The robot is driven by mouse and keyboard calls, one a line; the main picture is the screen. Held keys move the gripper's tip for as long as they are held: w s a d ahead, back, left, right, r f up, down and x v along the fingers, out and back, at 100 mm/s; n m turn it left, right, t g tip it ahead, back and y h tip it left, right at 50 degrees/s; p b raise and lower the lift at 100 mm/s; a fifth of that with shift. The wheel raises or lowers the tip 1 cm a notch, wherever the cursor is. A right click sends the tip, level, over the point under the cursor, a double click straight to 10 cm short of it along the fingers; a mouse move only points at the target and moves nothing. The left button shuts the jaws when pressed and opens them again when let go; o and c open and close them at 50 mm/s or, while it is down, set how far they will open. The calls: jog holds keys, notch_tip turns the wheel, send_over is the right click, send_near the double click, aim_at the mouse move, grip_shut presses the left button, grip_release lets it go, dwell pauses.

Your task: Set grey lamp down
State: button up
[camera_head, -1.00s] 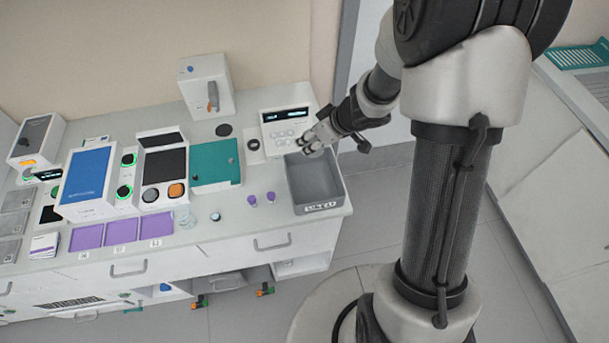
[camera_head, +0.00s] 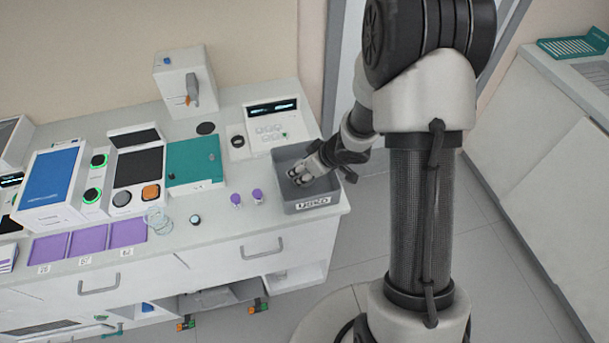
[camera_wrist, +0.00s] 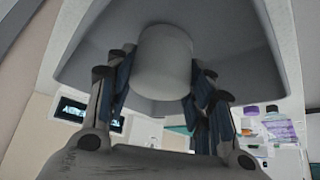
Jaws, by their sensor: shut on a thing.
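My gripper (camera_head: 302,174) is over and partly inside the grey bin (camera_head: 290,206) at the right end of the counter. In the wrist view my gripper (camera_wrist: 160,82) is shut on the grey lamp (camera_wrist: 165,55), a plain pale grey cylinder between the two dark-padded fingers. The bin's grey walls (camera_wrist: 245,65) surround the lamp in that view. In the head view the lamp is hard to tell apart from the fingertips. I cannot tell whether it touches the bin floor.
A white device with a display (camera_head: 268,125) stands behind the bin. Two purple-capped vials (camera_head: 258,197) stand left of it. A teal panel (camera_head: 194,162) and purple pads (camera_head: 128,232) lie further left. The counter's front edge is close to the bin.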

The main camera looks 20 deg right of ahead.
jog(key=shift+f, duration=0.8)
jog(key=shift+r, duration=0.15)
jog(key=o, duration=1.1)
jog(key=shift+f, duration=0.2)
